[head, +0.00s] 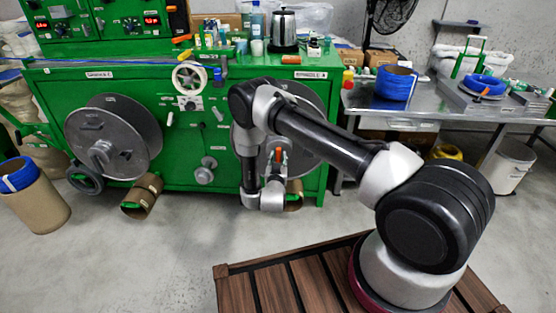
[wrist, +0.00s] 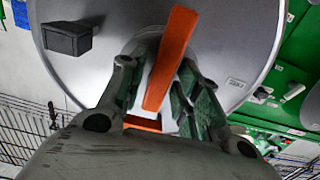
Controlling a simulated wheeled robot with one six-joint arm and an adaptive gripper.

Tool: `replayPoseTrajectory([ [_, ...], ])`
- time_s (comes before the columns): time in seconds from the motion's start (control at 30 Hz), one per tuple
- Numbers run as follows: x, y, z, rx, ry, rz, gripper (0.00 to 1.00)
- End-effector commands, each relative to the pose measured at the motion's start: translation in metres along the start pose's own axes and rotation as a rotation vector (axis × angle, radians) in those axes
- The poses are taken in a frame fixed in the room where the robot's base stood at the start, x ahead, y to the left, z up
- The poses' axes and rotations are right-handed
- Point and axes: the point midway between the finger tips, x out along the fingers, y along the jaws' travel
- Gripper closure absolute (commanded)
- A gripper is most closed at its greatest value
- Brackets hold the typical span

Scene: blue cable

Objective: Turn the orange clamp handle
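The orange clamp handle (wrist: 171,60) stands slightly tilted in front of the grey reel disc (wrist: 215,50) in the wrist view. My gripper (wrist: 158,75) has one finger on each side of the handle. A gap shows between the left finger and the handle; the right finger is close to it, and I cannot tell if it touches. The fingers are apart. In the head view my gripper is small and points at the right-hand reel (head: 313,103) of the green machine, with the orange handle (head: 279,154) at its tip. My arm hides part of that reel.
The green machine (head: 235,130) carries another grey reel (head: 112,137) at left. A black box-shaped part (wrist: 70,38) sits on the disc left of the handle. A metal table (head: 440,105) with blue cable coils (head: 395,82) stands at right. The floor before the machine is mostly clear.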

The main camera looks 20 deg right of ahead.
Motion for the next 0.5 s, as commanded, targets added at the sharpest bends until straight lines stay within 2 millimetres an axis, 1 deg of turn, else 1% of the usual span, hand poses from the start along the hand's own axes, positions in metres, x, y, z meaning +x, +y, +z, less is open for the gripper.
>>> replayPoseTrajectory([
  [0.33,-0.001,-0.001,-0.002,0.004,0.004,0.0,0.59],
  [0.43,-0.01,-0.002,-0.002,0.004,0.004,-0.002,0.59],
  [0.5,-0.023,-0.002,-0.001,0.002,0.002,-0.003,0.59],
])
